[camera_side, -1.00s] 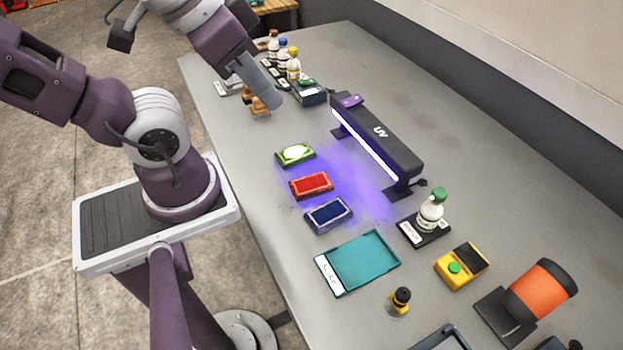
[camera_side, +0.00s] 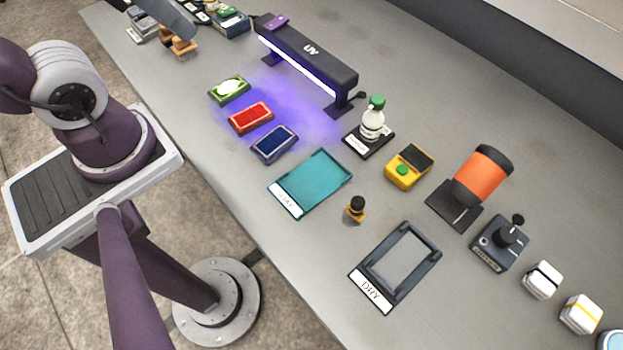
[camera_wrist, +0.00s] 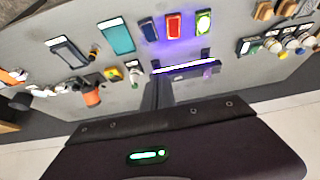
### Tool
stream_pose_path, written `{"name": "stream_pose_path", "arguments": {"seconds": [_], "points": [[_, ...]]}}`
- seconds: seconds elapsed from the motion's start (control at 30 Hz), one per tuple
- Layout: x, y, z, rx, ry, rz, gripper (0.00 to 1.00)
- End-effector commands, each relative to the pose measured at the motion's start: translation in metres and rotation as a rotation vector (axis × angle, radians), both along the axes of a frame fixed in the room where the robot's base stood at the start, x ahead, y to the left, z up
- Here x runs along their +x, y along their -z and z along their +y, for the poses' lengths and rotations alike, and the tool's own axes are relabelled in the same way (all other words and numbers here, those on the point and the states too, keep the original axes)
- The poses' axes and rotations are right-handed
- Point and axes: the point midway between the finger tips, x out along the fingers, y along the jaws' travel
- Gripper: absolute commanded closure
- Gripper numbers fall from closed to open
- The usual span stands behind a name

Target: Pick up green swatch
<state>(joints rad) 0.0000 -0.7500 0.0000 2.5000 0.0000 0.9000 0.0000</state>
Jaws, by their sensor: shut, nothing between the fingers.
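The green swatch (camera_side: 230,90) is a small flat block with a green edge and a pale centre. It lies on the grey table at the head of a row, in violet light. It also shows near the top of the wrist view (camera_wrist: 204,22). My gripper (camera_side: 172,18) is partly in the side view at the top left, up and left of the swatch and apart from it. It is shut and empty. Most of the gripper is cut off by the frame edge.
A red swatch (camera_side: 250,118) and a blue swatch (camera_side: 274,143) lie beside it. A UV lamp (camera_side: 308,55) stands behind. A wooden brush (camera_side: 179,42) is near my gripper. A teal tray (camera_side: 315,180), bottle (camera_side: 373,122) and DRY tray (camera_side: 372,292) lie to the right.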

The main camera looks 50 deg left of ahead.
Motion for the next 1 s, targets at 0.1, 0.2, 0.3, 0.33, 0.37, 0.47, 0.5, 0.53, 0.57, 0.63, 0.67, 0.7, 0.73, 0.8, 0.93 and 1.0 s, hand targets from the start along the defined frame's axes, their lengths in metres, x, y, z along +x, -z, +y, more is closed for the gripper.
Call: {"name": "stream_pose_path", "arguments": {"seconds": [0.1, 0.2, 0.3, 0.33, 0.37, 0.47, 0.5, 0.53, 0.57, 0.63, 0.67, 0.7, 0.73, 0.8, 0.93, 1.0], "points": [[0.000, 0.000, 0.000, 0.000, 0.000, 0.000, 0.80], [0.000, 0.000, 0.000, 0.000, 0.000, 0.000, 0.61], [0.000, 0.000, 0.000, 0.000, 0.000, 0.000, 0.41], [0.000, 0.000, 0.000, 0.000, 0.000, 0.000, 0.35], [0.000, 0.000, 0.000, 0.000, 0.000, 0.000, 0.29], [0.000, 0.000, 0.000, 0.000, 0.000, 0.000, 0.25], [0.000, 0.000, 0.000, 0.000, 0.000, 0.000, 0.25], [0.000, 0.000, 0.000, 0.000, 0.000, 0.000, 0.25], [0.000, 0.000, 0.000, 0.000, 0.000, 0.000, 0.25], [0.000, 0.000, 0.000, 0.000, 0.000, 0.000, 0.25], [0.001, 0.000, 0.001, 0.003, -0.001, 0.002, 0.25], [0.004, 0.002, 0.003, 0.013, -0.009, 0.012, 0.25], [0.009, 0.004, 0.007, 0.029, -0.020, 0.027, 0.25], [0.028, 0.014, 0.024, 0.087, -0.056, 0.088, 0.25], [0.073, 0.056, 0.078, 0.189, -0.104, 0.266, 0.25], [0.091, 0.088, 0.108, 0.195, -0.100, 0.355, 0.25]]}}
